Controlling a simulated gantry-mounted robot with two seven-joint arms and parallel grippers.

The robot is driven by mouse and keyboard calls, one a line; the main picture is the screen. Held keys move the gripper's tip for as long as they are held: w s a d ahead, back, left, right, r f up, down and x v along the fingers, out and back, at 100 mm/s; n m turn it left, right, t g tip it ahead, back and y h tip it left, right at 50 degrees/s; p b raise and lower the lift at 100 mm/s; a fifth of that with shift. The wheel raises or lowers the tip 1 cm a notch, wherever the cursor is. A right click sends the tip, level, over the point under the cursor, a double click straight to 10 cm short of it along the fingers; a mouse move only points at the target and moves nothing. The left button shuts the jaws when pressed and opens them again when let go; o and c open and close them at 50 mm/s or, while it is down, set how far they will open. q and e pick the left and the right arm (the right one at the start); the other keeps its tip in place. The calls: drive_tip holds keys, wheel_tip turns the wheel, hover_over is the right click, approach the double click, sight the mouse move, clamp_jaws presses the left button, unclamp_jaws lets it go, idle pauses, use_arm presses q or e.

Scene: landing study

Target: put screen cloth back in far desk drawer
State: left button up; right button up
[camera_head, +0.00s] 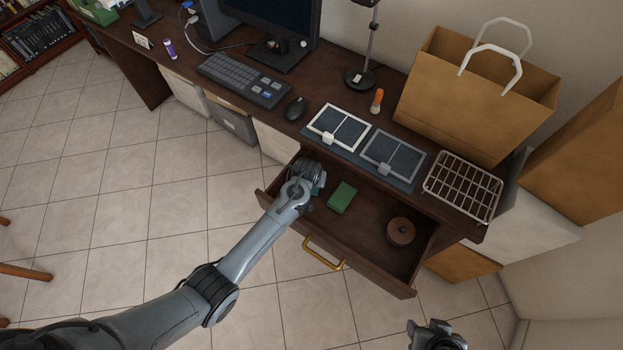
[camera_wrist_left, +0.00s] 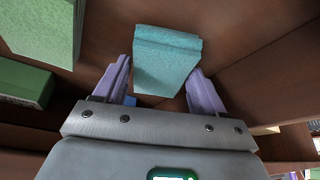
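The desk drawer (camera_head: 283,215) is pulled out and open, with a brass handle on its front. My left gripper (camera_head: 318,180) reaches into the drawer's left end. In the head view the cloth is mostly hidden by the gripper. Whether the cloth touches the drawer floor is unclear. My right gripper (camera_head: 437,335) is at the bottom edge, partly cut off, outside the drawer.
A green box (camera_head: 342,197) and a round brown lidded object (camera_head: 400,231) lie in the drawer. On the desk above are two framed panels (camera_head: 339,128) on a dark mat, a wire rack (camera_head: 462,187), a mouse (camera_head: 295,108) and a paper bag (camera_head: 470,95). Drawer floor between the box and the round object is bare.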

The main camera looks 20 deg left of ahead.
use_arm(q)
drive_tip(key=shift+o, duration=1.1)
drive_tip(key=shift+r, duration=0.1)
drive_tip(key=shift+r, duration=0.3)
drive_tip(key=a+p+v, duration=0.1)
drive_tip(key=p+v, duration=0.4)
drive_tip(key=v, duration=0.6)
drive_tip(key=s+a+r+m, duration=0.1)
drive_tip(key=s+r, duration=0.1)
drive_tip(key=s, duration=0.7)
drive_tip(key=s+a+r+m, duration=0.1)
drive_tip(key=s+r, duration=0.1)
drive_tip(key=s, duration=0.7)
drive_tip(key=s+a+r+m+h, duration=0.1)
drive_tip(key=s+r+m, duration=0.1)
drive_tip(key=s, duration=0.7)
drive_tip(key=shift+s+a+r+g, duration=0.25)
drive_tip(key=shift+s+r+g, duration=0.15)
drive_tip(key=shift+r, duration=0.1)
